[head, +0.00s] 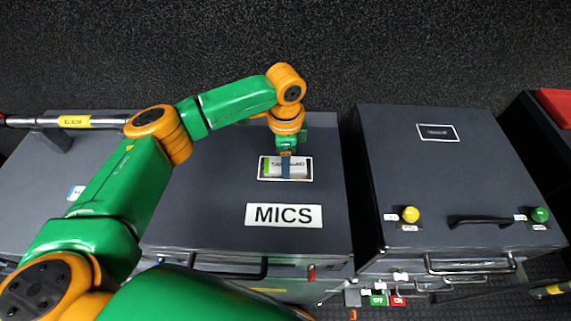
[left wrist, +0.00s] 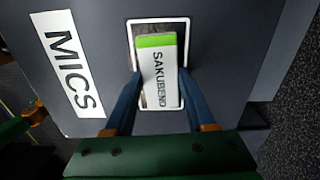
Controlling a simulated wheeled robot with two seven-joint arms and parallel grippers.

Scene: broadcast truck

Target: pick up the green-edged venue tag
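The green-edged venue tag (left wrist: 160,75) is white with a green strip along one end and the print SAKUBEND. It lies slightly askew inside a white-bordered frame (left wrist: 175,22) on top of the MICS case (head: 200,210). My left gripper (left wrist: 160,72) points down at it, its two blue fingers on either side of the tag's long edges. The fingers look open, with the tag between them; whether they touch it is not clear. In the head view the tag (head: 301,168) is partly covered by my left gripper (head: 285,176). My right gripper is out of view.
A second dark case (head: 440,180) stands to the right, with a yellow knob (head: 410,214), a green knob (head: 540,214) and a black handle (head: 480,220). Small green and red tags (head: 388,300) are at its lower front. A boom pole (head: 75,121) lies at the left.

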